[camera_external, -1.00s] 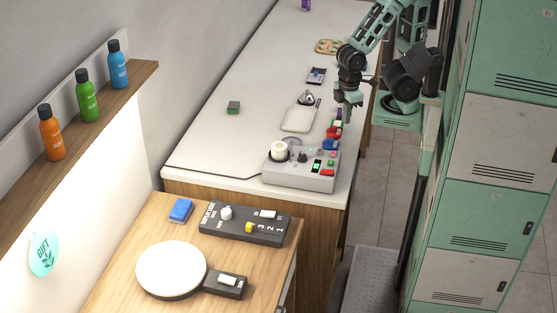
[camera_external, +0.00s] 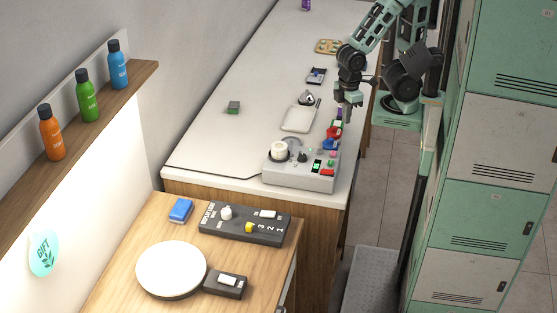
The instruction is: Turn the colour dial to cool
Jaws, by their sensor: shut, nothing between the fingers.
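A black control panel (camera_external: 245,223) lies on the wooden counter. It has a round white knob (camera_external: 225,213) at its left, a yellow slider (camera_external: 249,227) beside the marks 3 2 1, and a white switch (camera_external: 268,214). The white knob may be the colour dial; its lettering and pointer are too small to read. My gripper (camera_external: 348,113) is shut and empty. It hangs over the right edge of the white counter, beyond the grey control box and well away from the black panel.
The grey control box (camera_external: 270,178) with several knobs and buttons stands at the white counter's near end. Green lockers (camera_external: 484,220) stand at right. Bottles line the left shelf (camera_external: 134,76).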

